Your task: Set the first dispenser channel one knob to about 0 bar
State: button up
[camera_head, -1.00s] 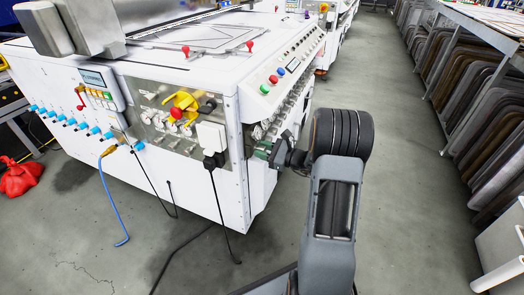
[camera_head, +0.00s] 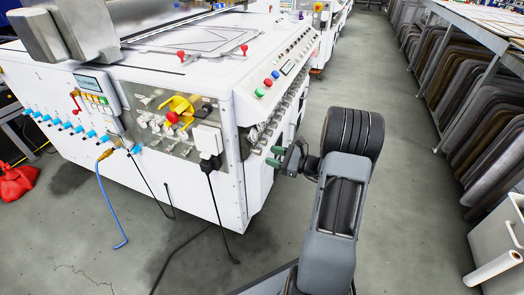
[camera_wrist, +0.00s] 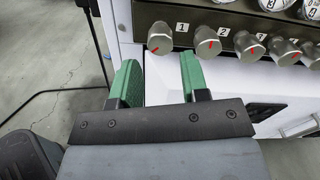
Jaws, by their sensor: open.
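In the wrist view, the channel one knob (camera_wrist: 160,38) is a grey metal knob beside a label "1", at the left end of a row. Its red mark points down and to the left. My gripper (camera_wrist: 160,80) is open, with two green fingertips apart and nothing between them. The fingertips lie below the knob in the picture, one to each side, and do not appear to touch it. In the head view, my gripper (camera_head: 277,157) is by the right side of the white machine, near its corner; the channel one knob cannot be made out there.
In the wrist view, knob two (camera_wrist: 207,41) and several more knobs run to the right, with gauges (camera_wrist: 273,4) above. In the head view, the white machine (camera_head: 205,195) stands left of my arm. Grey floor (camera_head: 410,200) is clear to the right, before racks (camera_head: 465,125).

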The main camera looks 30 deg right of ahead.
jog(key=p+v, duration=0.1)
jog(key=v, duration=0.7)
jog(key=shift+p, duration=0.35)
jog(key=s+a+r+n+g+h+p, duration=0.25)
jog(key=a+r+n+g+p, duration=0.4)
jog(key=a+r+p, duration=0.4)
jog(key=s+a+r+n+g+h+p, duration=0.1)
jog(key=s+a+r+n+g+p, duration=0.45)
jog(key=r, duration=0.75)
jog(key=s+a+r+n+t+h+p, duration=0.1)
jog(key=s+a+r+n+h+p, duration=0.1)
jog(key=r+n+h+p, duration=0.2)
jog(key=s+a+r+n+t+h+p, duration=0.1)
jog(key=r+n+h+p, duration=0.3)
jog(key=r+n+p, duration=0.4)
notch_tip(320, 180, up, 8)
jog(key=s+a+p, duration=0.1)
jog(key=p, duration=0.4)
jog(key=shift+s+f+n+h, duration=0.15)
jog(key=shift+n+h, duration=0.15)
jog(key=shift+h, duration=0.05)
jog(key=shift+c, duration=0.4)
